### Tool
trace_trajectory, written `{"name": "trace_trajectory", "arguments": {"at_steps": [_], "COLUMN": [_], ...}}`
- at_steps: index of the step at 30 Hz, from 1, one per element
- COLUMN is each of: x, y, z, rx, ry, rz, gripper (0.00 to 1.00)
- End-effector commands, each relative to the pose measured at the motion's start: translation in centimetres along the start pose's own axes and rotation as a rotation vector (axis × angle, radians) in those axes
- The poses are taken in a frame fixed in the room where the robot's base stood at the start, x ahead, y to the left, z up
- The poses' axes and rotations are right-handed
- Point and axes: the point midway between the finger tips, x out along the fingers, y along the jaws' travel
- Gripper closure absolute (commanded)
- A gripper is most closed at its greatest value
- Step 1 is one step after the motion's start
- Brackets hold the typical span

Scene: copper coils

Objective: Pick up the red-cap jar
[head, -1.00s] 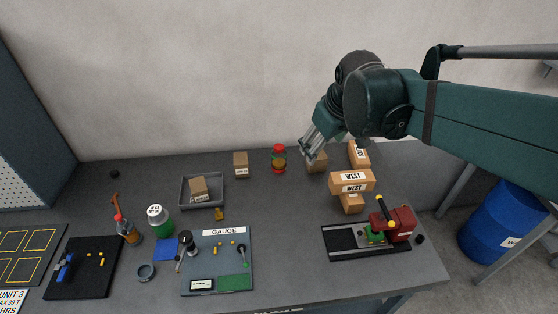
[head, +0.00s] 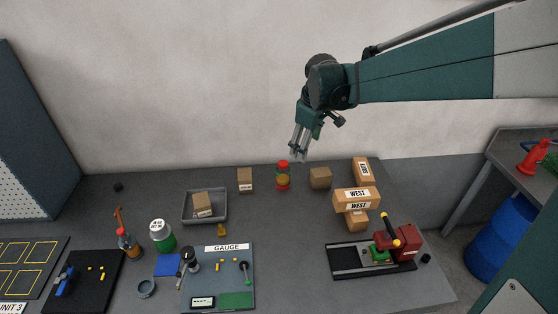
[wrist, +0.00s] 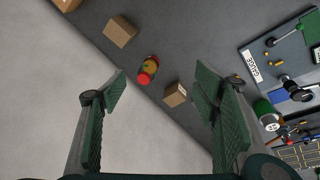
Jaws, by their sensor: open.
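My gripper (head: 299,156) is open and empty. It hangs in the air above and slightly right of the jar in the head view, pointing down. In the wrist view my gripper (wrist: 162,85) has its two green fingers spread wide. Nothing touches the jar.
A small box (head: 245,180) stands left of the jar and another box (head: 320,178) stands close on its right. Stacked WEST boxes (head: 357,200) are farther right. A grey tray (head: 186,216) holds a box. The wall rises behind the table.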

Motion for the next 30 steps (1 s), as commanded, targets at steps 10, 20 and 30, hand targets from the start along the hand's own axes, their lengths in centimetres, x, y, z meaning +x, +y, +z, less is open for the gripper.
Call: {"name": "trace_trajectory", "arguments": {"at_steps": [10,20,30], "x": [5.3,11.1,17.7], "y": [2.4,4.2,5.3], "z": [-3.7,-6.7,-9.4], "rx": [-0.136,-0.265,-0.398], "ry": [-0.036,-0.065,-0.091], "rz": [-0.044,-0.089,-0.140], "gripper": [0.40,0.40,0.40]}}
